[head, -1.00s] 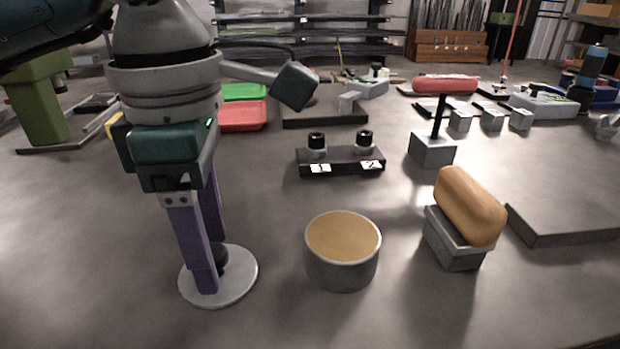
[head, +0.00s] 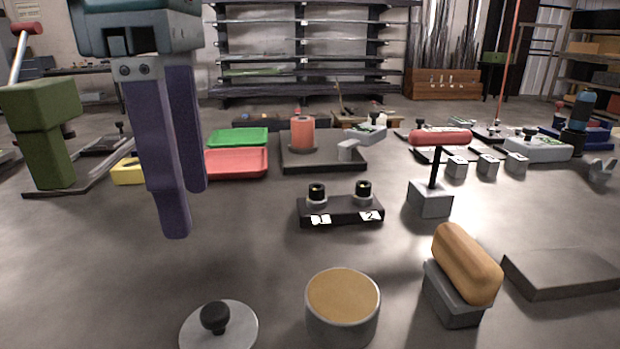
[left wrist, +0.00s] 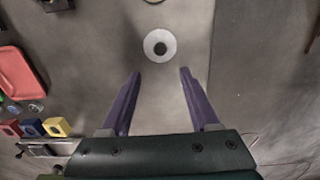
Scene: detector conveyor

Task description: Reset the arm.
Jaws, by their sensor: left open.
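My left gripper (head: 182,212) has purple fingers and hangs in the air at the left of the head view. In the left wrist view its fingers (left wrist: 158,72) are spread apart with nothing between them. A round grey disc (head: 240,332) with a black knob (head: 215,317) lies on the table below the gripper, apart from it. The disc also shows ahead of the fingertips in the left wrist view (left wrist: 150,52). My right gripper is in neither view.
A round tan-topped container (head: 342,298) stands right of the disc. A brown loaf-shaped block on a grey base (head: 465,265), a black two-knob holder (head: 345,213), a red-topped stand (head: 430,202), and red (head: 236,163) and green (head: 238,137) trays stand around. Bare table lies between.

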